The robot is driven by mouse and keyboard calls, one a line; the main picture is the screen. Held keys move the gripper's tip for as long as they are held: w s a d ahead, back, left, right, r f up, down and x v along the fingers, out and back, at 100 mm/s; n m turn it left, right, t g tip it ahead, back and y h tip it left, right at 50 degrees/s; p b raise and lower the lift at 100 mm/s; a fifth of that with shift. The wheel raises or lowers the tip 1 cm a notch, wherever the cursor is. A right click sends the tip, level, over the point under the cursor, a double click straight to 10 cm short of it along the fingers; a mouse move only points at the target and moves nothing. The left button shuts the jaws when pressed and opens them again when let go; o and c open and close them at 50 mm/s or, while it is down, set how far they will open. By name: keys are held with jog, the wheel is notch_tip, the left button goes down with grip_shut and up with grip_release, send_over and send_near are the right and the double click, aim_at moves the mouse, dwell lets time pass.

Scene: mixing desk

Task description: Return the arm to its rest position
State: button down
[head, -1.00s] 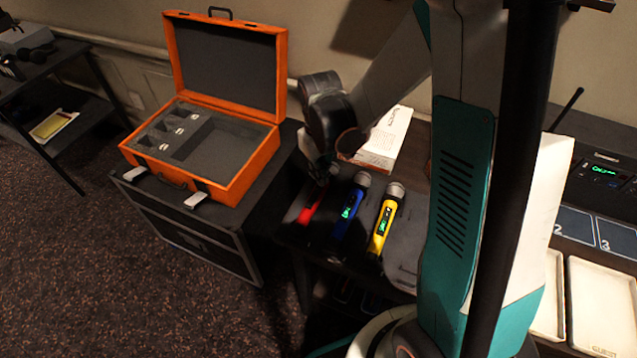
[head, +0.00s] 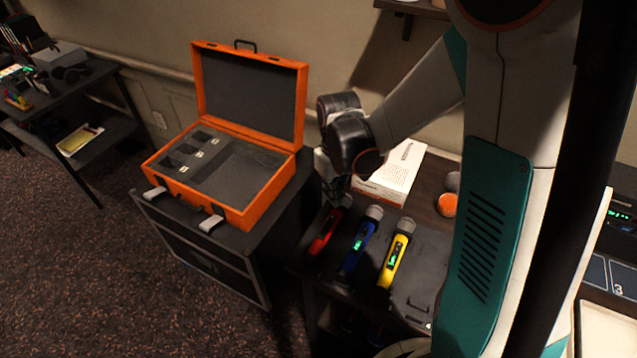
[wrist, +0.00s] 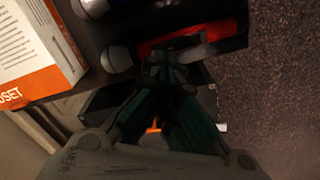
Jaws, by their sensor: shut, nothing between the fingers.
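My gripper (head: 338,194) is above the far end of the red microphone (head: 324,232) in the head view, and its fingers are shut with nothing held. In the wrist view, my gripper (wrist: 172,58) points toward the red microphone (wrist: 190,35), overlapping part of it; I cannot tell the exact gap. My arm is still bent out over the table, reaching left from its upright column. The blue microphone (head: 358,243) and the yellow microphone (head: 395,256) lie to the right of the red one.
An open orange case (head: 262,213) with grey foam stands on a black stand (head: 200,258) at left. A white box (head: 397,175) is behind the microphones, near my forearm. An orange ball-like thing (head: 447,205) lies right of it. Carpet at front left is clear.

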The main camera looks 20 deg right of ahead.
jog(key=s+r+m+t, duration=0.1)
jog(key=s+r+t, duration=0.2)
jog(key=s+r, duration=0.4)
jog(key=s+r+m+t, duration=0.2)
jog(key=s+r+t, duration=0.2)
jog(key=s+r, duration=0.3)
notch_tip(320, 180, up, 4)
jog(key=shift+a+r, duration=0.25)
